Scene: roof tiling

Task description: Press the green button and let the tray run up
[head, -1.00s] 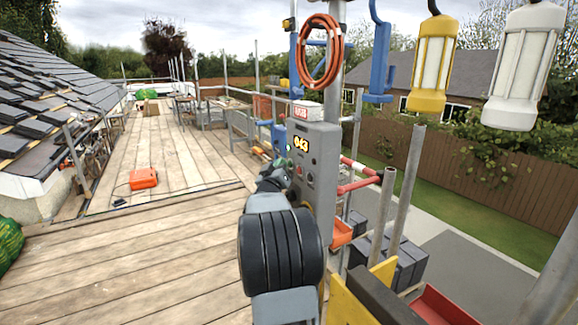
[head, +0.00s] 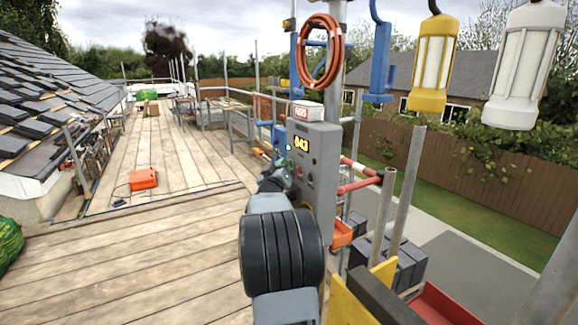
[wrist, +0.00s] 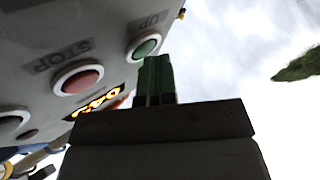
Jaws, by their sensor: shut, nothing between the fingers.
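The grey control box (head: 318,165) stands on a pole right of centre in the head view, with a lit yellow display (head: 300,143). In the wrist view its panel (wrist: 105,20) shows tilted, with a green button (wrist: 145,46) beside the label UP and a red button (wrist: 77,77) beside STOP. My gripper (wrist: 155,62) is shut and empty, its fingertips close to the green button. I cannot tell whether they touch it. In the head view my gripper (head: 276,174) is at the left side of the box. I cannot make out which tray belongs to the hoist.
An orange hose coil (head: 319,52) and yellow (head: 434,65) and white (head: 524,65) lamps hang above. An orange case (head: 143,179) lies on the plank deck (head: 130,245), which is mostly clear. A red tray (head: 445,305) and an orange bin (head: 342,233) sit at the right.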

